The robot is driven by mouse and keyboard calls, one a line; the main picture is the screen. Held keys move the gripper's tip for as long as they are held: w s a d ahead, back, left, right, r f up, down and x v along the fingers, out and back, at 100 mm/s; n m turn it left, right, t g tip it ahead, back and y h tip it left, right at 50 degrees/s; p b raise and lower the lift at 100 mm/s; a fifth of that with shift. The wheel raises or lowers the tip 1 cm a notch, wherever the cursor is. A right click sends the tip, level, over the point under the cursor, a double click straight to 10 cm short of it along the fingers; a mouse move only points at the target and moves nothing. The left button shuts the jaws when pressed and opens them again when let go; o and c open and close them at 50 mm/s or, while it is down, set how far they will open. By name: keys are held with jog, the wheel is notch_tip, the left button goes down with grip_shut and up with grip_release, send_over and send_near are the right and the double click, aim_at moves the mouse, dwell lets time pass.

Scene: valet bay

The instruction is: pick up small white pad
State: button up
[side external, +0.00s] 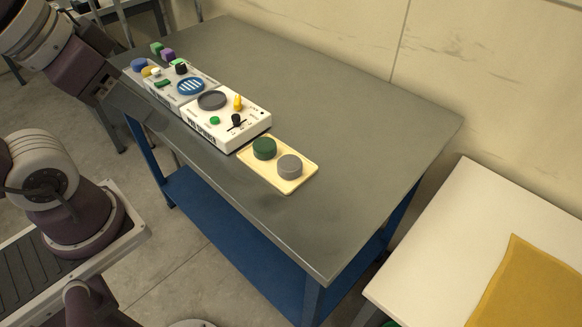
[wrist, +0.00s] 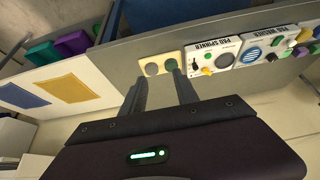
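A small white piece (side external: 156,72), possibly the small white pad, sits at the far-left end of the washer unit (side external: 208,84), among small blue, yellow and green pieces. It is too small to tell its shape, and I cannot make it out surely in the wrist view. My gripper (side external: 150,117) is at the left, near the table's front edge. In the wrist view my gripper (wrist: 158,78) has its two fingers apart with nothing between them.
The white spinner unit (side external: 225,122) stands beside the washer. A cream tray (side external: 269,177) holds a green round pad (side external: 264,148) and a grey one (side external: 289,166). The grey table (side external: 330,110) is clear behind them. A white side table (side external: 430,265) bears a yellow mat (side external: 530,285).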

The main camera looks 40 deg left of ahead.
aim_at(290, 165)
dwell(0.4)
jog(key=o, duration=0.8)
jog(key=shift+o, duration=0.2)
jog(key=w+a+f+m+g+y, duration=0.2)
jog(key=w+f+m+g+y, duration=0.2)
jog(key=w+f+m+y, duration=0.6)
jog(key=w+d+f+m+t, duration=0.2)
jog(key=d+f+m, duration=0.2)
jog(key=m, duration=0.1)
jog(key=w+d+f+m+t, duration=0.3)
jog(key=d+f+m, duration=0.1)
jog(key=m, duration=0.2)
jog(key=w+d+f+m+t, duration=0.2)
jog(key=d+f+m+t, duration=0.1)
jog(key=d+f+m, duration=0.1)
jog(key=shift+w+d+m, duration=0.15)
jog(key=shift+d+m, duration=0.4)
jog(key=shift+m, duration=0.45)
jog(key=shift+h, duration=0.3)
jog(key=x, duration=0.6)
jog(key=shift+w+a, duration=0.25)
jog(key=shift+a, duration=0.1)
jog(key=shift+c, duration=0.2)
